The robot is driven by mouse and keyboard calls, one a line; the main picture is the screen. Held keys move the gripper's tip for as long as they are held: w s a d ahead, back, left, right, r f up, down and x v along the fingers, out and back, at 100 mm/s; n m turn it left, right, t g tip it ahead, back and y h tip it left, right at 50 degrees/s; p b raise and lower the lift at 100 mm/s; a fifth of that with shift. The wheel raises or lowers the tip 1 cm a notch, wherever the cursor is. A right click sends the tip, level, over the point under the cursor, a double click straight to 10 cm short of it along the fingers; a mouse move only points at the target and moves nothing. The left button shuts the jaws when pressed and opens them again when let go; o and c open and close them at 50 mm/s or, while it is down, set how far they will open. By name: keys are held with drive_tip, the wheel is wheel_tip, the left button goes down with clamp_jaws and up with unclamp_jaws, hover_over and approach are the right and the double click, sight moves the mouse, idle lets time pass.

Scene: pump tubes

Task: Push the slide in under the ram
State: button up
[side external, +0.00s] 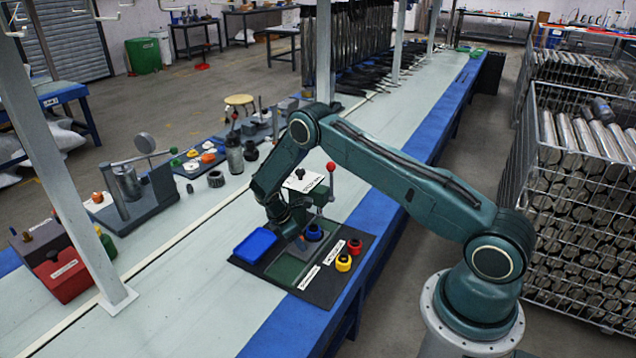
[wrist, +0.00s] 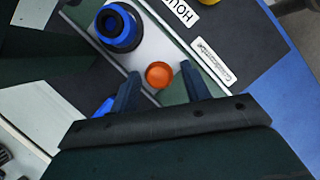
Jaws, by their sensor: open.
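The slide (wrist: 160,47) is a pale grey plate with an orange knob (wrist: 159,75). It carries a dark part with a blue ring (wrist: 118,26), which also shows in the side external view (side external: 313,232). The slide lies in a green track (side external: 287,269). My gripper (wrist: 160,71) is open, with one finger on each side of the orange knob; I cannot tell whether either touches it. The press with a red-knobbed lever (side external: 331,168) stands behind my gripper in the side external view. Its ram is hidden by my arm.
A blue tray (side external: 255,245) lies left of the track on the black base (side external: 323,297).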

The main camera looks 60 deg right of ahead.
sight(311, 240)
drive_tip(key=shift+x, duration=1.15)
clamp_jaws()
drive_tip(key=shift+d, duration=2.3)
unclamp_jaws()
drive_tip(key=shift+a, duration=0.1)
